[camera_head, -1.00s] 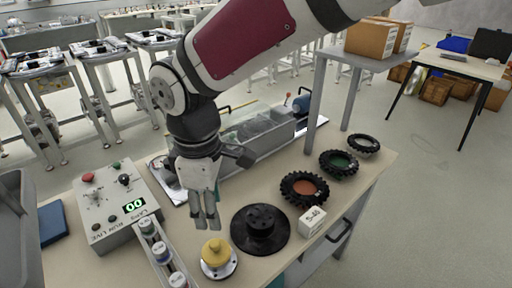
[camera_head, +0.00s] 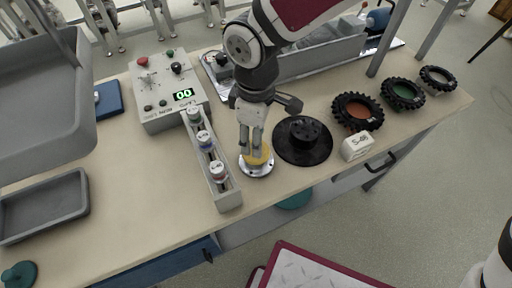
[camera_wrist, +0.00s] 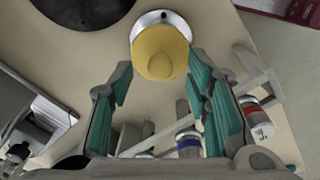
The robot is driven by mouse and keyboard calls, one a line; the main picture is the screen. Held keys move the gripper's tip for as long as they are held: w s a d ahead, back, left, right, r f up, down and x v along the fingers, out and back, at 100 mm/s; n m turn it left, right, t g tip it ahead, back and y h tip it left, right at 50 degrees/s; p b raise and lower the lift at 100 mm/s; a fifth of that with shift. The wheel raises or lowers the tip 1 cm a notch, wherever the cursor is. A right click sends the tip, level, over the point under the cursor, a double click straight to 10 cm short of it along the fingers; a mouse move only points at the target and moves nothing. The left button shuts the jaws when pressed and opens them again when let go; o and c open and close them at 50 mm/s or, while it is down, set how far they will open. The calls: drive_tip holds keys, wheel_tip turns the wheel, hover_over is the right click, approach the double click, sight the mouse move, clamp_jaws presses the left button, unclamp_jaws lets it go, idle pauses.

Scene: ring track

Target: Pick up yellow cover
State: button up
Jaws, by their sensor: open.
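The yellow cover (camera_head: 262,157) is a round knob-topped piece on a silver disc base (camera_head: 257,171), on the bench between the rack of vials and the black disc. My gripper (camera_head: 250,149) points down, with its fingertips just at the cover and hiding part of it. In the wrist view the cover (camera_wrist: 160,52) shows at the top middle, just past the open, teal-padded fingers of my gripper (camera_wrist: 158,72). Nothing is between the fingers. I cannot tell whether a fingertip touches the cover.
A narrow rack (camera_head: 225,187) with several vials stands close left of the cover. A black hub on a disc (camera_head: 302,140) is close right, with a white box (camera_head: 357,147) and black tyres (camera_head: 357,111) beyond. A control box (camera_head: 168,92) and grey trays (camera_head: 45,205) are left.

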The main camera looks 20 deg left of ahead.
sight(266, 149)
drive_tip(key=shift+f, duration=1.4)
clamp_jaws()
drive_tip(key=shift+r, duration=0.15)
